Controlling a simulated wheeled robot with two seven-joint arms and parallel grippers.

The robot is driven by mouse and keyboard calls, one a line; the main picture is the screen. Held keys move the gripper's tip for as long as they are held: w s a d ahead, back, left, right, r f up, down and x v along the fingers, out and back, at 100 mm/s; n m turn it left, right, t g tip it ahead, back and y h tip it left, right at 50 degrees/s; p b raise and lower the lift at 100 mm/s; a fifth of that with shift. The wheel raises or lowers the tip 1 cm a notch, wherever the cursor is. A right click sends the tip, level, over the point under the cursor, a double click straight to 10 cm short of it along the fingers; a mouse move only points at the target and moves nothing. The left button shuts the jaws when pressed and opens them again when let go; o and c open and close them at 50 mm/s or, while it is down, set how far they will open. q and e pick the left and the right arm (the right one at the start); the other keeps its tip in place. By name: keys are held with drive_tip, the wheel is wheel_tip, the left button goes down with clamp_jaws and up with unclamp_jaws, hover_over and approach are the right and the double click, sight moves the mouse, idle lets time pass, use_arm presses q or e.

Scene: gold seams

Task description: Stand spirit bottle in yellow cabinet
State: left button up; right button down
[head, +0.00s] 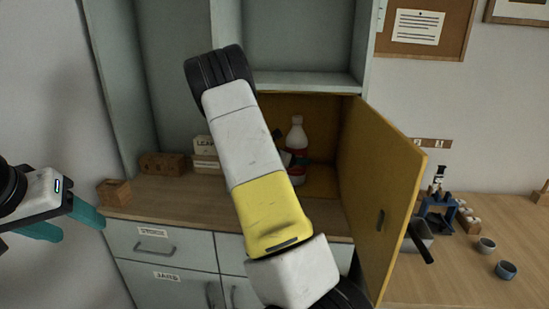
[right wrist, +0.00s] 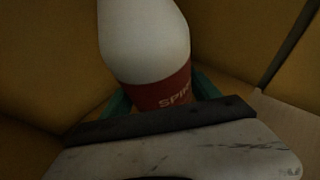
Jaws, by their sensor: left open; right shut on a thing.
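The spirit bottle (head: 297,138), white with a red label, is upright inside the yellow cabinet (head: 325,118). In the right wrist view the bottle (right wrist: 145,45) fills the middle, with part of its red label showing. My right gripper (right wrist: 160,100) is shut on the bottle, its teal fingers on either side of the label. The yellow door stands open. My left gripper (head: 78,222) is open and empty at the far left.
The open yellow door (head: 385,190) juts out right of my right arm. Brown blocks (head: 163,163) and a labelled box (head: 205,150) stand on the wooden counter at left.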

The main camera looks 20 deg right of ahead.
drive_tip(key=shift+c, duration=0.8)
unclamp_jaws()
drive_tip(key=shift+f, duration=0.1)
